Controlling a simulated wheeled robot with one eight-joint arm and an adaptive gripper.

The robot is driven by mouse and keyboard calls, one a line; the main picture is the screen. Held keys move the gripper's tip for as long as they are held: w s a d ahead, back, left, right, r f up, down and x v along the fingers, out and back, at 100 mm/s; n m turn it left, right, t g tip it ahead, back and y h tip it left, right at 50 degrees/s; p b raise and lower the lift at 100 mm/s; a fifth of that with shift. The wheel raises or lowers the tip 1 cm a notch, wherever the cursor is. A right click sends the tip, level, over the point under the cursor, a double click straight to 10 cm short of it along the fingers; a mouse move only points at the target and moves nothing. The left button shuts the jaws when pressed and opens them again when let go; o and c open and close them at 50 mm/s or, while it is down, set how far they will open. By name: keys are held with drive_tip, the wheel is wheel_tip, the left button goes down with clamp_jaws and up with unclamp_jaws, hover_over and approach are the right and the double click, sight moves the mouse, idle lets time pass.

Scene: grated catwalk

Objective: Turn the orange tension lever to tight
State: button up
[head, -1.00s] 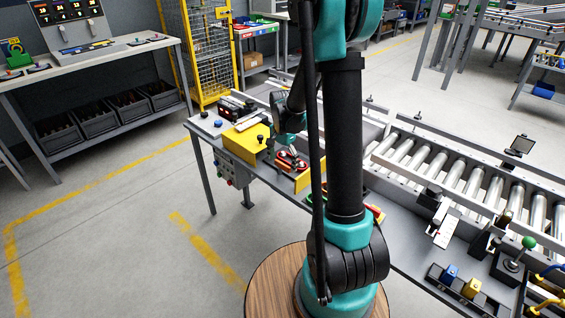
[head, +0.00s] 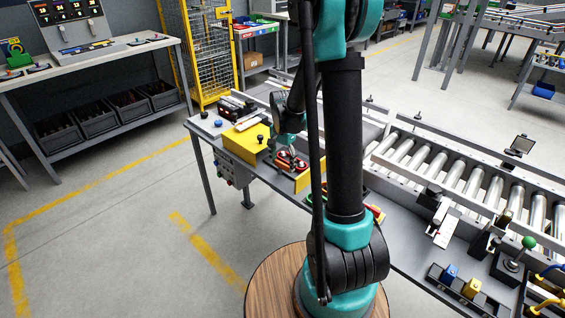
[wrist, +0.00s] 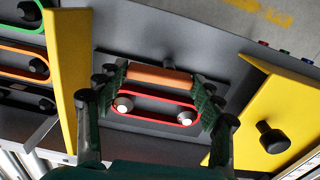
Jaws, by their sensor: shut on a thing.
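The orange tension lever (wrist: 160,76) shows in the wrist view as an orange bar across the middle. My gripper (wrist: 161,88) has one green-padded finger at each end of this bar and is shut on it. Just below the bar in the picture, a red belt (wrist: 155,98) loops around two pale round pulleys on a dark plate. In the head view my gripper (head: 286,146) is down at the red belt unit (head: 293,161) on the bench, and the lever is mostly hidden by it. No mark for tight is readable.
Yellow guards stand on both sides, left (wrist: 66,75) and right (wrist: 268,115), the right one with a black knob (wrist: 272,137). Green, orange and black belts (wrist: 20,52) lie beyond the left guard. A roller conveyor (head: 450,170) runs along the bench's right.

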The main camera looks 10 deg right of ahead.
drive_tip(key=n, duration=0.4)
drive_tip(key=shift+w+d+n, duration=0.15)
drive_tip(key=shift+w+n, duration=0.05)
drive_tip(key=shift+n, duration=0.1)
drive_tip(key=n, duration=0.4)
drive_tip(key=shift+w+n, duration=0.2)
drive_tip(key=shift+n, duration=0.1)
drive_tip(key=n, duration=0.4)
drive_tip(key=shift+w, duration=0.25)
drive_tip(key=shift+w+n, duration=0.2)
drive_tip(key=shift+n, duration=1.8)
drive_tip(key=o, duration=1.2)
drive_tip(key=shift+c, duration=0.2)
drive_tip(key=shift+r, duration=0.1)
